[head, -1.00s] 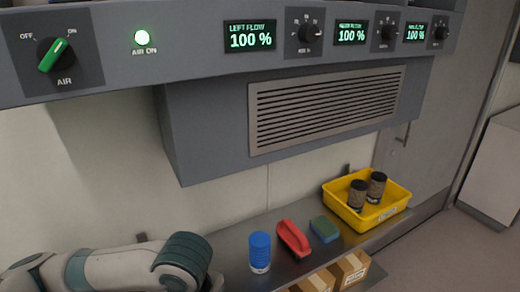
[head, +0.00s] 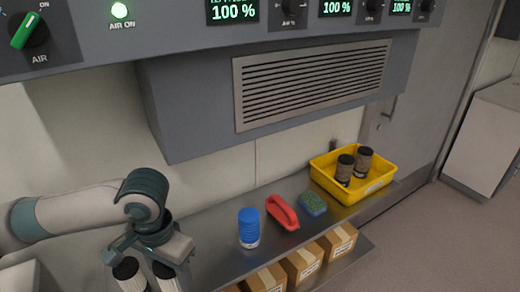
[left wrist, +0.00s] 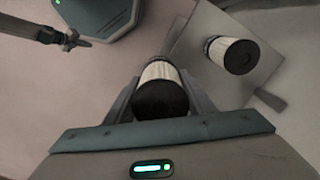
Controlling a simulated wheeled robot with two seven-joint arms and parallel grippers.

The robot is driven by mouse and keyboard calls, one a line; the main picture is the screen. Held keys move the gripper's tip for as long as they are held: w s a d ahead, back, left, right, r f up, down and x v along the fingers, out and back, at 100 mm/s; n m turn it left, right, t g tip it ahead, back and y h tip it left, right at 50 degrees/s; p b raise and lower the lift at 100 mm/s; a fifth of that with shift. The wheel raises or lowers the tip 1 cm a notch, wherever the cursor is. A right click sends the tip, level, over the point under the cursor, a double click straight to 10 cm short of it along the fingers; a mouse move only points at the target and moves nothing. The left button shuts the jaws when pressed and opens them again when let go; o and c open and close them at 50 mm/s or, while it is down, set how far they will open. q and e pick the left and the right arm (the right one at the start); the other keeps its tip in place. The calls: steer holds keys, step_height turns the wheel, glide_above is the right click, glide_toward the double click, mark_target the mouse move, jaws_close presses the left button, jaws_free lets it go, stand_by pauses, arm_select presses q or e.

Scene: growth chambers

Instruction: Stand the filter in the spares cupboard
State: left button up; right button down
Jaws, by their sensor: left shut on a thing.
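My left gripper (left wrist: 162,98) is shut on a white pleated filter (left wrist: 160,72) with a black end cap, seen centred between its fingers in the left wrist view. A second filter (left wrist: 232,54) of the same kind stands on a grey plate (left wrist: 196,38) to the right of it. In the head view my left gripper (head: 148,258) is at the bottom left, with two black-capped white filters at the bottom edge. I cannot tell there which one is held. The spares cupboard cannot be made out for certain. My right gripper is not in view.
Cardboard boxes (head: 303,264) sit below. A pale cabinet (head: 490,145) stands far right.

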arm_select(q)
steer(key=n, duration=0.1)
steer(key=w+a+n, duration=0.1)
steer(key=n, duration=0.1)
steer(key=r+n, duration=0.1)
steer(key=shift+w+a+n, duration=0.25)
steer(key=shift+a+n, duration=0.05)
steer(key=shift+a, duration=0.05)
steer(key=shift+r, duration=0.1)
stand_by(1.0)
steer(key=shift+d, duration=0.1)
stand_by(0.4)
